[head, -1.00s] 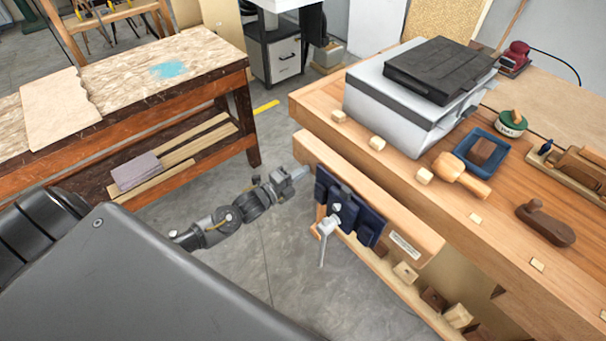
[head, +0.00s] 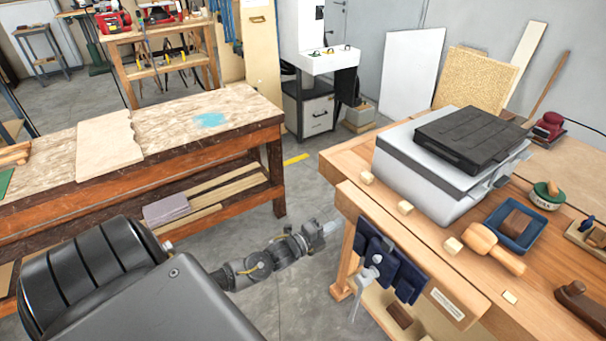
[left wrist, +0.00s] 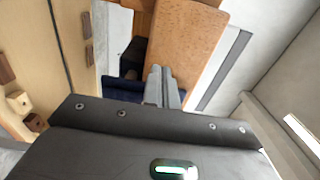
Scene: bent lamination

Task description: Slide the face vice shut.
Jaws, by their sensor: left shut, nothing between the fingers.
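The face vice is on the front of the right workbench. Its long wooden jaw (head: 415,250) runs along the bench's front edge, with a dark blue part (head: 408,279) and a metal screw and handle (head: 372,272) on its outer side. My right gripper is out of view.
A grey case with a black lid (head: 450,150), a mallet (head: 490,246), a blue tray (head: 515,222) and a plane (head: 582,305) lie on the bench top. Another worktable (head: 150,145) stands at left. Clear floor lies between the two benches.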

